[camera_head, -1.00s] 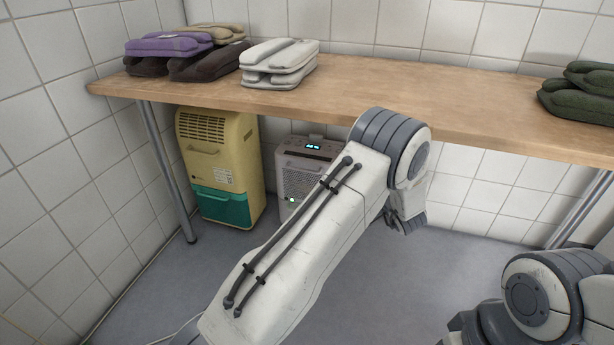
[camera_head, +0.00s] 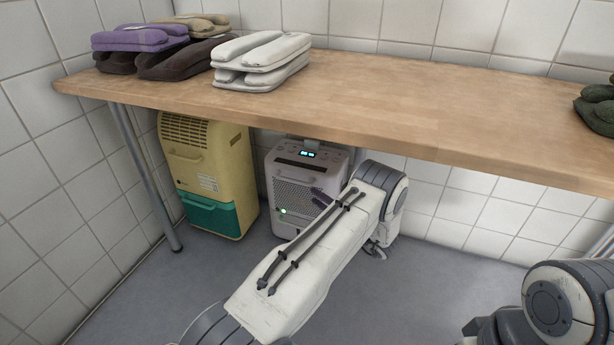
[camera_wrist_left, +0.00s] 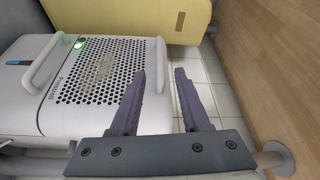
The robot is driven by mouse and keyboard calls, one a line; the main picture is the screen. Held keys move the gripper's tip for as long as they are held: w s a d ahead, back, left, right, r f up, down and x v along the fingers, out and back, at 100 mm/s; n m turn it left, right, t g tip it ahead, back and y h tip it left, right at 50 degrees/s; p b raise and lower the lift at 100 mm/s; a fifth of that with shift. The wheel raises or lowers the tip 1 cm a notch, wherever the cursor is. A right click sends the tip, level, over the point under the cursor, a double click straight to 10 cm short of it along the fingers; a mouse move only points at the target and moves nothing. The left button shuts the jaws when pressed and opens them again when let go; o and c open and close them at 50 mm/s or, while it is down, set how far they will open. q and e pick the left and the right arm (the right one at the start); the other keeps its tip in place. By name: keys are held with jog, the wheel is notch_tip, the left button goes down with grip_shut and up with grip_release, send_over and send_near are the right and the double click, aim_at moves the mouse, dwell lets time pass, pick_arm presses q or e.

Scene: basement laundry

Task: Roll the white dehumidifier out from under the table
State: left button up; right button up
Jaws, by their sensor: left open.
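The white dehumidifier (camera_head: 300,172) stands upright on the floor under the table, with a perforated front, lit display and green light. In the left wrist view the dehumidifier (camera_wrist_left: 105,75) appears turned sideways, with a white bar handle (camera_wrist_left: 160,68) along one edge. My left gripper (camera_head: 318,197) is small and dark in front of the dehumidifier, partly hidden by my forearm. In the left wrist view my left gripper (camera_wrist_left: 158,75) is open and empty; its fingers appear on either side of the bar. Contact cannot be told. My right gripper is out of view.
The wooden table (camera_head: 400,105) spans above, with a metal leg (camera_head: 145,180) at left. A yellow and green unit (camera_head: 210,170) stands close left of the dehumidifier. Folded white (camera_head: 260,60) and purple (camera_head: 140,38) cloths lie on top. The grey floor (camera_head: 130,290) in front is clear.

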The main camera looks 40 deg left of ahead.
aim_at(297, 182)
pick_arm(q)
jog(key=a+b, duration=0.1)
jog(key=a, duration=0.2)
jog(key=w+a+b, duration=0.1)
jog(key=a+b, duration=0.1)
jog(key=a, duration=0.1)
jog(key=w+a+b, duration=0.1)
jog(key=a, duration=0.2)
jog(key=shift+w+r+b, duration=0.1)
jog(key=shift+r+b, duration=0.1)
jog(key=shift+b, duration=0.1)
jog(key=shift+a+r, duration=0.15)
jog(key=shift+a, duration=0.45)
grip_shut()
dwell(0.6)
